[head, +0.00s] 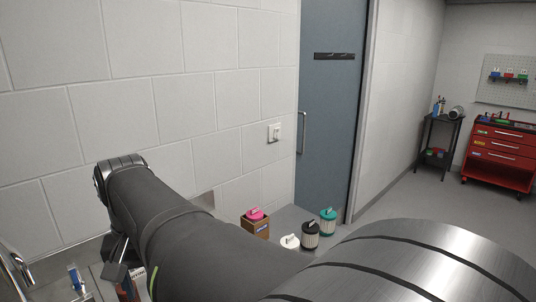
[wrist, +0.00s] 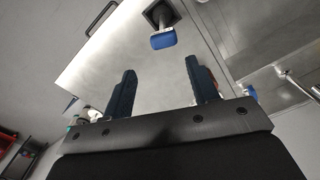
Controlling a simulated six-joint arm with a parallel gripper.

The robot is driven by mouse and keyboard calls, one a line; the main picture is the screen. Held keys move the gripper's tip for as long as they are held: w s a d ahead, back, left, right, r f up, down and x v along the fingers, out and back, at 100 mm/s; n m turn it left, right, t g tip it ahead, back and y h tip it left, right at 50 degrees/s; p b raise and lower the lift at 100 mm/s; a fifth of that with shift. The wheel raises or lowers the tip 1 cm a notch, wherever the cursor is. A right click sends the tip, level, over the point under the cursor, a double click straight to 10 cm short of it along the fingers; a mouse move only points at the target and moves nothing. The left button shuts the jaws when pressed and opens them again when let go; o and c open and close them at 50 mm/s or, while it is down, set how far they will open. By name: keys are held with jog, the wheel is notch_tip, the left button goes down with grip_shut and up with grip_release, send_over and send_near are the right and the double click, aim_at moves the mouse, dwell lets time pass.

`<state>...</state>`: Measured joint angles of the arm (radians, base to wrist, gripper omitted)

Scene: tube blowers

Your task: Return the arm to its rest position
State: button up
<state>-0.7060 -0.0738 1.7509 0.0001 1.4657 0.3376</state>
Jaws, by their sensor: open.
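My gripper (wrist: 160,66) shows in the wrist view with its two dark fingers spread apart and nothing between them. Beyond the fingertips is a pale metal surface (wrist: 110,60). A blue-ended object (wrist: 163,38) on a dark square piece lies past the fingers, apart from them. In the head view my arm reaches from the lower right to the left, bending down at its far end. The gripper's fingers cannot be made out clearly there.
In the head view, a brown box with a pink-topped item (head: 255,224), a white-topped item (head: 290,242), a black canister (head: 310,236) and a teal-topped canister (head: 327,222) stand beyond my arm. A block wall (head: 150,60) rises behind. A red tool cabinet (head: 500,155) stands far right.

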jog(key=w+d+m, duration=0.1)
jog(key=w+d, duration=0.3)
jog(key=w, duration=0.4)
jog(key=w+d+m, duration=0.1)
jog(key=w+d, duration=0.2)
jog(key=w, duration=0.5)
jog(key=w+d+f+m, duration=0.2)
jog(key=w+d+f, duration=0.2)
jog(key=w+d, duration=1)
jog(key=s+a+r+n, duration=0.1)
jog(key=a+r+n, duration=0.1)
jog(key=a, duration=0.5)
jog(key=s+a+r+n, duration=0.1)
jog(key=a+r+n, duration=0.1)
jog(key=a, duration=0.5)
jog(key=shift+s+a+r, duration=0.35)
jog(key=shift+s+r, duration=0.05)
jog(key=shift+r, duration=0.5)
jog(key=o, duration=1)
jog(key=shift+a, duration=0.1)
